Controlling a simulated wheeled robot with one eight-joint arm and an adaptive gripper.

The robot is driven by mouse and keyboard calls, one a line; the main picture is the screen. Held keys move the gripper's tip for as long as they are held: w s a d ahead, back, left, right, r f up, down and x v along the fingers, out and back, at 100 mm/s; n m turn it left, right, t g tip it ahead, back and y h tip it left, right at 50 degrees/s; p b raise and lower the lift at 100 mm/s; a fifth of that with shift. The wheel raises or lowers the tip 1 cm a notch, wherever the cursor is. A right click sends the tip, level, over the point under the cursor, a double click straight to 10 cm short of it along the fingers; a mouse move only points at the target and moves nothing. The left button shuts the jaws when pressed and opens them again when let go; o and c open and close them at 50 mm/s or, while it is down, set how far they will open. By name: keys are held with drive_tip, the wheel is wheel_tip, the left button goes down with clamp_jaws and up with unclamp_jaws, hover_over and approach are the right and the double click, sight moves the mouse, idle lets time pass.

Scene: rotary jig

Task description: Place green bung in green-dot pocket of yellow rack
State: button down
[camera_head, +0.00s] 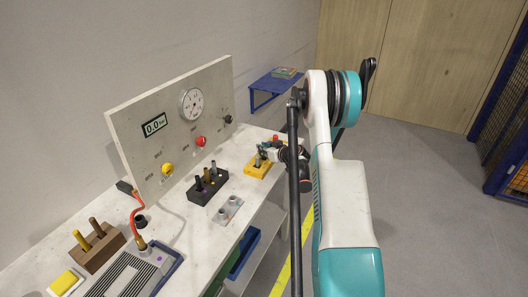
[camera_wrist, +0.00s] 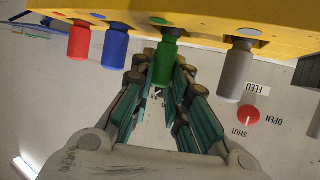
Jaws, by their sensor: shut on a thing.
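My gripper (camera_wrist: 161,78) is shut on the green bung (camera_wrist: 165,62), with a finger on either side of it. The bung's narrow end meets the yellow rack (camera_wrist: 290,32) beside a green dot (camera_wrist: 159,20); how deep it sits I cannot tell. A red bung (camera_wrist: 78,42), a blue bung (camera_wrist: 115,48) and a grey bung (camera_wrist: 235,70) stand in the rack alongside. In the head view the yellow rack (camera_head: 257,171) is on the bench, and my gripper (camera_head: 265,153) is over it, partly hiding it; the green bung is not clear there.
A black block (camera_head: 207,190) with upright pieces and a grey plate (camera_head: 228,210) stand left of the rack. Behind is the gauge panel (camera_head: 150,115) with a red knob (camera_head: 201,141) and a yellow knob (camera_head: 167,168). A brown block (camera_head: 98,253) is at the lower left.

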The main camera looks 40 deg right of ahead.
drive_tip(key=shift+f, duration=0.2)
drive_tip(key=c, duration=2)
unclamp_jaws()
drive_tip(key=shift+f, duration=0.1)
drive_tip(key=o, duration=0.4)
drive_tip(key=shift+o, duration=0.2)
drive_tip(key=shift+r, duration=0.25)
drive_tip(key=p+v, duration=0.1)
drive_tip(key=v, duration=1.1)
drive_tip(key=shift+p, duration=0.35)
